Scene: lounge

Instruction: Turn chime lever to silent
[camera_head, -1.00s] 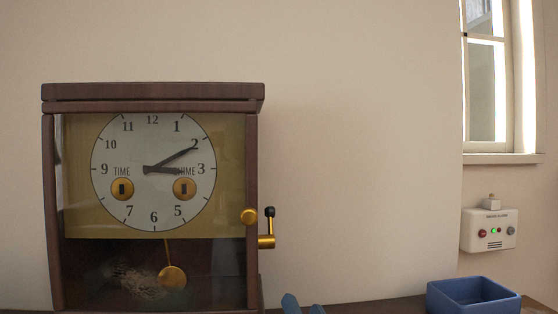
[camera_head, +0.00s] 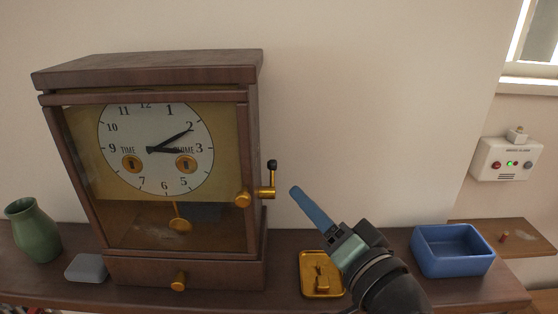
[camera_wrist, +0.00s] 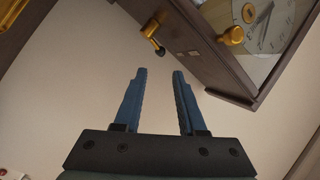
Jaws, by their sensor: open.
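The wooden mantel clock (camera_head: 185,271) stands on the shelf at the left of the head view, its glass door shut. The chime lever (camera_head: 268,181) is a brass crank with a black knob on the clock's right side; its knob end points up.
A brass tray (camera_head: 309,292) with a small brass piece lies below my gripper. A blue bin (camera_head: 452,267) stands to the right. A green vase (camera_head: 33,232) and a grey block (camera_head: 87,268) are at the left. A white alarm box (camera_head: 506,160) hangs on the wall.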

